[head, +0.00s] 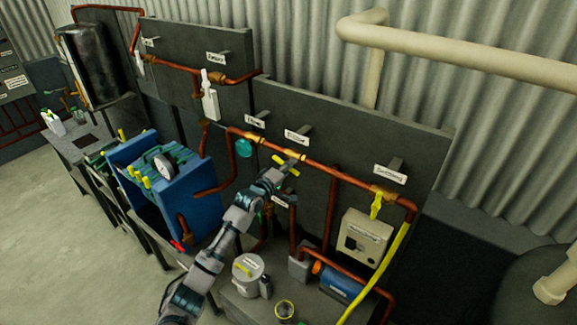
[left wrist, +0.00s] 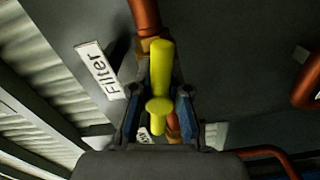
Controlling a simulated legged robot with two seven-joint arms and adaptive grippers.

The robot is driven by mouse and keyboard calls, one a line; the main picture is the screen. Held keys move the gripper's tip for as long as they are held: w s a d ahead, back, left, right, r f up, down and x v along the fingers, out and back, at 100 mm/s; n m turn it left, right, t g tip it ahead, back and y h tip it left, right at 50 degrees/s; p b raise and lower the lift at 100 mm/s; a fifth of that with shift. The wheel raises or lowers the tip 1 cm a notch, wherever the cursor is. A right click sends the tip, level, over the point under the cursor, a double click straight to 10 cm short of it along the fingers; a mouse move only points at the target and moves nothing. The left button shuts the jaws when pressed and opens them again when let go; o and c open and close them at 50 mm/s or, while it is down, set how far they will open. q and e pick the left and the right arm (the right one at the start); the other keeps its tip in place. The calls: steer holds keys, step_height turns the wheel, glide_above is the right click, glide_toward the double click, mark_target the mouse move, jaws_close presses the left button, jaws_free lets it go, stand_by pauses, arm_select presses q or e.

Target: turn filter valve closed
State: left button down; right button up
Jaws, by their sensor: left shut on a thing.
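The filter valve has a yellow handle (left wrist: 159,75), which lies between the two fingers of my left gripper (left wrist: 158,112) in the left wrist view. The fingers are shut on it from both sides. In that picture the handle runs roughly along the copper pipe (left wrist: 145,16) behind it. A white label (left wrist: 101,70) reading "Filter" is beside the valve. In the head view the yellow handle (head: 292,171) shows at the tip of my left gripper (head: 279,173), under the horizontal pipe's label. The gripper hides part of the valve. My right gripper is not in view.
A copper pipe (head: 338,175) runs along the dark panel (head: 335,130). A yellow hose (head: 386,270) hangs at the right, near a beige control box (head: 366,238). A blue unit (head: 150,190) stands left of my arm.

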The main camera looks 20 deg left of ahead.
arm_select(q)
steer(key=shift+w+a, duration=0.1)
steer(key=shift+a, duration=0.2)
steer(key=shift+m, duration=0.3)
steer(key=shift+a+m, duration=0.2)
steer(key=shift+m, duration=0.6)
steer(key=shift+r+m, duration=0.1)
steer(key=shift+m, duration=0.8)
steer(key=m, duration=0.5)
steer(key=shift+a, duration=0.2)
steer(key=m, duration=0.3)
steer(key=shift+p, duration=0.4)
steer(key=m, duration=0.2)
steer(key=shift+m+p, duration=0.3)
steer(key=shift+m, duration=0.1)
steer(key=shift+m+p, duration=0.5)
steer(key=shift+m, duration=1)
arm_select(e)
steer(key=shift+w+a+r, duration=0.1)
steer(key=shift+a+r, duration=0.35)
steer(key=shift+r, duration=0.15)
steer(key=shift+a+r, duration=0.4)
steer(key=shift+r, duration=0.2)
